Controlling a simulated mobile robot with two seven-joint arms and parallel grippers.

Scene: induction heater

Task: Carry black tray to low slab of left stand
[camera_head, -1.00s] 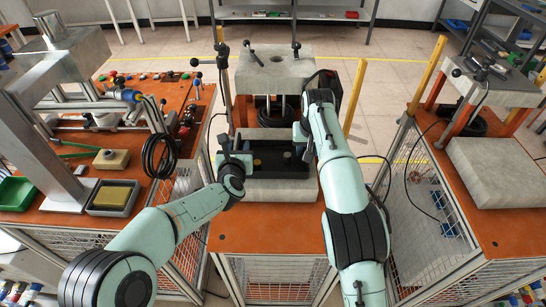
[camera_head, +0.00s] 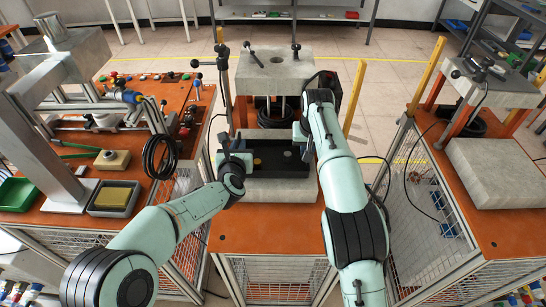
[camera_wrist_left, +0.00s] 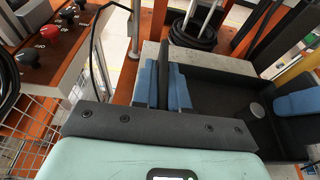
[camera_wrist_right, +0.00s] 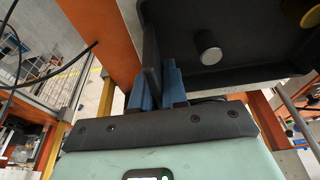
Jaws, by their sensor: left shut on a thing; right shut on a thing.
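The black tray (camera_head: 275,170) is over the low grey slab (camera_head: 270,190) of the middle stand, the left one of two similar stands. I cannot tell whether it touches the slab. My left gripper (camera_head: 242,157) is shut on the tray's left wall; its blue fingers clasp the wall in the left wrist view (camera_wrist_left: 167,80). My right gripper (camera_head: 302,132) is shut on the tray's right side, partly hidden by my arm; its fingers clasp the rim in the right wrist view (camera_wrist_right: 160,82). A small silvery cylinder (camera_wrist_right: 208,50) and a yellow disc (camera_wrist_right: 310,18) are in the tray.
The stand's upper slab (camera_head: 275,70) is behind the tray, with a black coil (camera_head: 276,112) beneath it. A left bench (camera_head: 120,160) holds controls and a sponge tray (camera_head: 113,198). Another stand (camera_head: 495,170) is at right. The orange tabletop in front (camera_head: 265,230) is clear.

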